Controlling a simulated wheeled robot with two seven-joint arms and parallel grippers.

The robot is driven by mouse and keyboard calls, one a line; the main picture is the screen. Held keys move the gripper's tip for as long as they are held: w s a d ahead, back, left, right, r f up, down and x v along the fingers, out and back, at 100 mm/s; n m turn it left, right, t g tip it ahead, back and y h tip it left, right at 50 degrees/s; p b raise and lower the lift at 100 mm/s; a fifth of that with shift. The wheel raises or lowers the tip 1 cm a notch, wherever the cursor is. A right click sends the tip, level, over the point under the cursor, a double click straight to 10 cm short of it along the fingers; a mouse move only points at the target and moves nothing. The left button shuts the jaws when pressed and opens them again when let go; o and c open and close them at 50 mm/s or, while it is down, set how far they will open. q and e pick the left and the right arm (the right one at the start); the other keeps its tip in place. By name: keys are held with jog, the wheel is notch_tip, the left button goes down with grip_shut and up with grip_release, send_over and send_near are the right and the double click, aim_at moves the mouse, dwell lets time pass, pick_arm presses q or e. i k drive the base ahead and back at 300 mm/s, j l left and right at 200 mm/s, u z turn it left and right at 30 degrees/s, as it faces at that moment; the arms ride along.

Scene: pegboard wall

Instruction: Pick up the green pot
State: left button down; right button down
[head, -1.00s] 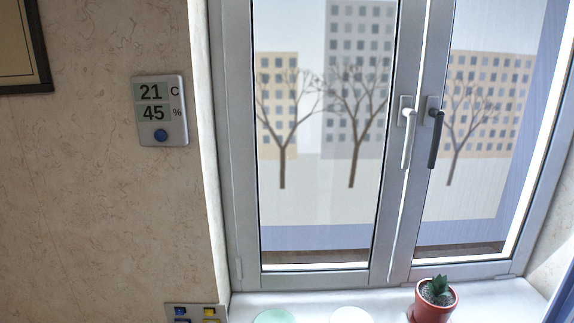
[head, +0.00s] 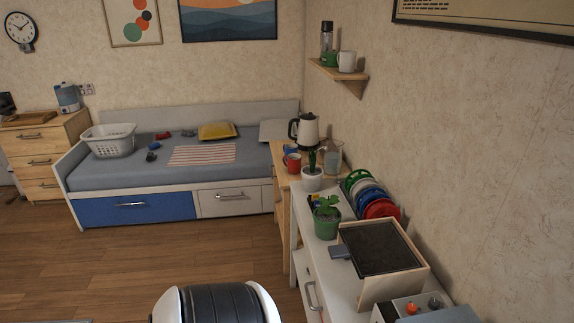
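The green pot (head: 326,227) stands upright on the white cabinet top along the right wall, with a leafy green plant (head: 327,206) in it. It is in front of a white pot with a cactus (head: 312,178) and to the left of a wooden-framed box with a dark top. Neither of my grippers shows in the head view.
The wooden box (head: 378,252) and a rack of coloured discs (head: 368,195) stand close to the pot's right. A grey flat object (head: 341,252) sticks out near it. The wooden floor (head: 110,260) to the left is open.

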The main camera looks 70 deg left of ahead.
aim_at(328, 218)
jog(key=u, duration=1.9)
jog(key=i+j, duration=0.15)
jog(key=j+z, duration=0.05)
jog(key=j, duration=0.05)
